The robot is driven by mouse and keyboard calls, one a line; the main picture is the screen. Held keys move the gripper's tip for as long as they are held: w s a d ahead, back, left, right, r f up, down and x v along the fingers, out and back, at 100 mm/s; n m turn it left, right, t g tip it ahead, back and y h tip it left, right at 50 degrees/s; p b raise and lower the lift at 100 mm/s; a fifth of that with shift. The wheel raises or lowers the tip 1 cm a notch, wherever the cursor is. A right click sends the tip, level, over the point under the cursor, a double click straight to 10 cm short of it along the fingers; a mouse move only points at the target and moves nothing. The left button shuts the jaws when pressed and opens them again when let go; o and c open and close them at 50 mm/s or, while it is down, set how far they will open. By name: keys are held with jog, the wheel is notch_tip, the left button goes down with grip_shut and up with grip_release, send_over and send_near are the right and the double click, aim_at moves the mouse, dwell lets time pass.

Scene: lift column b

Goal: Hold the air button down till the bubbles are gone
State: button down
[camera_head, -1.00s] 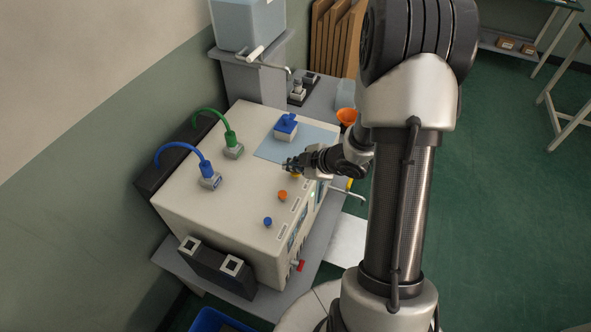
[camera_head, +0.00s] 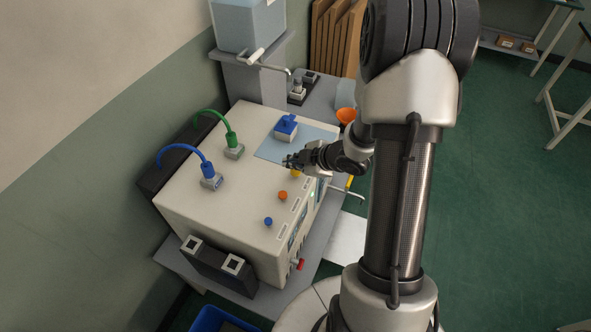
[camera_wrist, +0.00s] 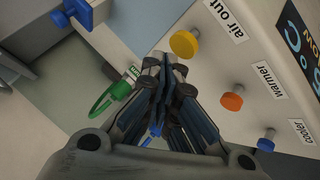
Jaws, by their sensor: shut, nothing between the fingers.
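The yellow button labelled "air out" (camera_wrist: 184,44) sits on the cream machine top (camera_head: 246,189). In the head view only a sliver of it (camera_head: 295,174) shows just below my gripper (camera_head: 290,161). My gripper is shut and empty. In the wrist view its closed fingertips (camera_wrist: 166,60) are just beside the yellow button, to its lower left in the picture. I cannot tell whether they touch it. An orange button labelled "warmer" (camera_wrist: 231,101) and a blue button labelled "cooler" (camera_wrist: 266,141) stand in line with it. I cannot make out any bubbles.
Blue (camera_head: 211,176) and green (camera_head: 233,145) hose fittings rise from the machine top, left of my gripper. A blue-handled valve (camera_head: 286,124) stands behind it. A thin bent metal tube (camera_head: 349,194) juts from the front. An orange funnel (camera_head: 347,116) is beyond.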

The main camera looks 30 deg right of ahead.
jog(key=shift+r+p, duration=2.35)
jog(key=shift+r, duration=0.2)
notch_tip(320, 180, up, 9)
jog(key=d+m+h, duration=0.2)
jog(key=m+h, duration=0.1)
jog(key=h, duration=0.1)
notch_tip(320, 180, up, 8)
jog(key=m+g+h, duration=0.1)
jog(key=m+h, duration=0.1)
jog(key=m, duration=0.2)
send_over(294, 173)
jog(key=s, duration=0.4)
jog(key=s+a+r+m+g+y, duration=0.1)
jog(key=s+a+r+m, duration=0.2)
jog(key=s+a, duration=0.3)
jog(key=s+a+r+m+g+y, duration=0.1)
jog(key=s+a, duration=0.6)
jog(key=s, duration=0.8)
notch_tip(294, 173, up, 2)
jog(key=shift+s+a+m+g+y, duration=0.15)
jog(key=shift+a+m+g+y, duration=0.25)
jog(key=shift+m, duration=0.6)
jog(key=shift+d, duration=0.15)
